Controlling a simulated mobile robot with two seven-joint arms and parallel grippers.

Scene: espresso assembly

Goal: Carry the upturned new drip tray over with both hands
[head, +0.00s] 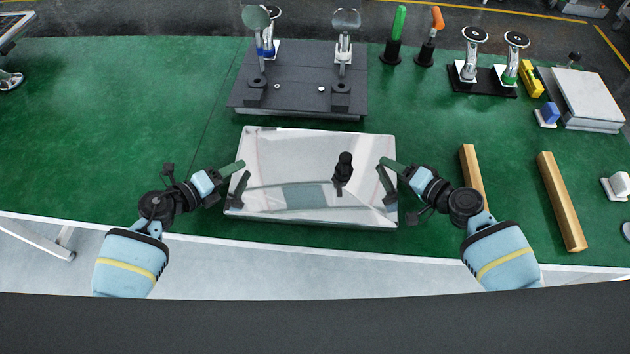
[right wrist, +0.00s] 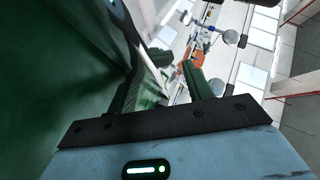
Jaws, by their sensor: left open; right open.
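The drip tray (head: 300,212) is a shiny, mirror-like rectangular block on the green table, in the middle of the head view. A dark upright shape shows on its surface; I cannot tell if it is a reflection. My left gripper (head: 240,176) is open at the tray's left edge, and my right gripper (head: 389,174) is open at its right edge. I cannot tell whether the fingers touch the tray. In the right wrist view, the right gripper's green fingers (right wrist: 162,84) stand apart, with a pale edge between them that is hard to make out.
A dark grey slab (head: 300,103) with metal fittings stands just behind the tray. Two wooden bars (head: 562,200) lie to the right. Green-handled (head: 397,35) and orange-handled (head: 431,38) tools and a black stand (head: 484,82) are at the back.

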